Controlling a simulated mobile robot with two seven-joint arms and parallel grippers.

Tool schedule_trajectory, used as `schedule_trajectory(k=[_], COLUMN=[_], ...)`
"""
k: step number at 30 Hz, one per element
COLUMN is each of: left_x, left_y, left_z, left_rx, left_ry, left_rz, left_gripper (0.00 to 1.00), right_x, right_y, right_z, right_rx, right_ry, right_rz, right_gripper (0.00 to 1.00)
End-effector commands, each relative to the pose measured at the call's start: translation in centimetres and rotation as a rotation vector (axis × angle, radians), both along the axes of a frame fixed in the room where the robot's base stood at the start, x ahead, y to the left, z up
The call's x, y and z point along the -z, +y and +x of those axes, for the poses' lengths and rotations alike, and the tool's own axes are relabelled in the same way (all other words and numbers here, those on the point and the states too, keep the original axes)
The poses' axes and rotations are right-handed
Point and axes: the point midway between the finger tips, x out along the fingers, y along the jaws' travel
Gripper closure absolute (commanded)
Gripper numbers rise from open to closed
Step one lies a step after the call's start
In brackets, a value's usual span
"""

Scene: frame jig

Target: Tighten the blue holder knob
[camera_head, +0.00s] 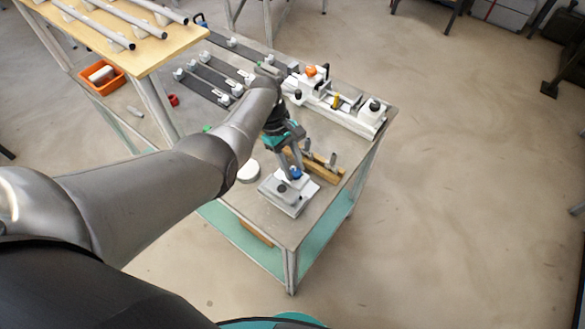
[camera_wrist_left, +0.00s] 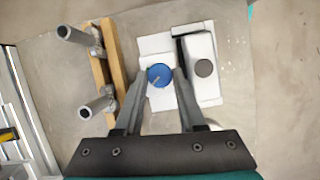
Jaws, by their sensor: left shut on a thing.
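The blue holder knob (camera_head: 295,173) sits on top of the white-grey holder (camera_head: 287,197) near the table's front corner. In the left wrist view the blue knob (camera_wrist_left: 159,75) is round with a small mark on its top. The holder (camera_wrist_left: 207,88) there has a pale body, a dark slot and a dark grey round cap. My left gripper (camera_wrist_left: 160,76) reaches down over the knob, one finger on each side, and is shut on it. The fingers hide part of the knob's sides. My right gripper is not in view.
A wooden rack (camera_wrist_left: 103,70) with two metal cylinders stands close beside the holder. A white round object (camera_head: 248,171) lies left of it. A white fixture (camera_head: 335,103) with an orange knob is behind. An orange bin (camera_head: 102,78) is far left.

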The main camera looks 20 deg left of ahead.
Motion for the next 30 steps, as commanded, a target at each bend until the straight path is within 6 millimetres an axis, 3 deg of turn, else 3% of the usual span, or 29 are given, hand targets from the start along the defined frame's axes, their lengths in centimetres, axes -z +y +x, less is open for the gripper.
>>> schedule_trajectory(k=[18,30], left_x=[0.3,0.2], left_y=[-0.4,-0.7], left_z=[0.4,0.5], left_rx=[0.588,0.909], left_ry=[0.000,0.000], left_rz=[0.001,0.001], left_gripper=[1.00,1.00], right_x=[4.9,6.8], right_y=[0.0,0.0], right_z=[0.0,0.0], right_rx=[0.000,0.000], right_ry=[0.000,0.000], right_rz=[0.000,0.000], right_gripper=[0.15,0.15])
